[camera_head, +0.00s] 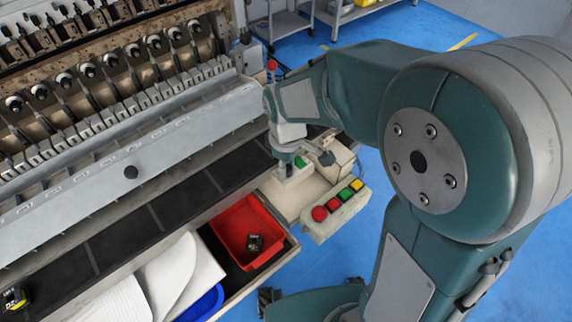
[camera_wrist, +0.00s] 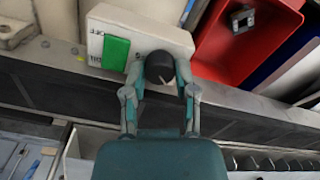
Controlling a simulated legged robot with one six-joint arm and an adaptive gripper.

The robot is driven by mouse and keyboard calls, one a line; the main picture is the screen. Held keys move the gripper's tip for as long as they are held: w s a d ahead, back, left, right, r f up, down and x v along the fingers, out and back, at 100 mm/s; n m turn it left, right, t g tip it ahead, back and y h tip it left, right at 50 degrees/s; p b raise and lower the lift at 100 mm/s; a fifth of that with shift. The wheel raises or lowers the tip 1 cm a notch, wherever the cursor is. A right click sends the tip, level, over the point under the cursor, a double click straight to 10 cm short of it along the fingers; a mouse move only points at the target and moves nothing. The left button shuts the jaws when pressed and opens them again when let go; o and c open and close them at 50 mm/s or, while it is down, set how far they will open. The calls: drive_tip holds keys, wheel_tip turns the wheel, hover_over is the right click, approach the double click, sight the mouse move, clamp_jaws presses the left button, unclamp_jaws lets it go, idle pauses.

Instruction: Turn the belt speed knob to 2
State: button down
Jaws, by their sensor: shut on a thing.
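The belt speed knob (camera_wrist: 159,67) is a dark round knob on a white control box (camera_wrist: 110,28) in the wrist view. My gripper (camera_wrist: 161,84) reaches it from below in that view, with one finger on each side, shut on the knob. The knob's scale and pointer cannot be read. A green rocker switch (camera_wrist: 116,54) with ON and OFF lettering sits left of the knob. In the head view my gripper (camera_head: 291,160) is over the same box (camera_head: 290,175), and it hides the knob there.
A button panel (camera_head: 337,212) with red, green and yellow buttons stands close by on the right. A red tray (camera_head: 240,224) holding a small dark part is in front. The dark belt (camera_head: 150,213) runs along the winder. A red-topped lever (camera_head: 271,65) stands behind my wrist.

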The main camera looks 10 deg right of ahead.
drive_tip(key=shift+s+f, duration=0.15)
drive_tip(key=shift+f, duration=0.05)
drive_tip(key=c, duration=0.5)
unclamp_jaws()
drive_tip(key=shift+o, duration=0.5)
drive_tip(key=shift+r, duration=0.1)
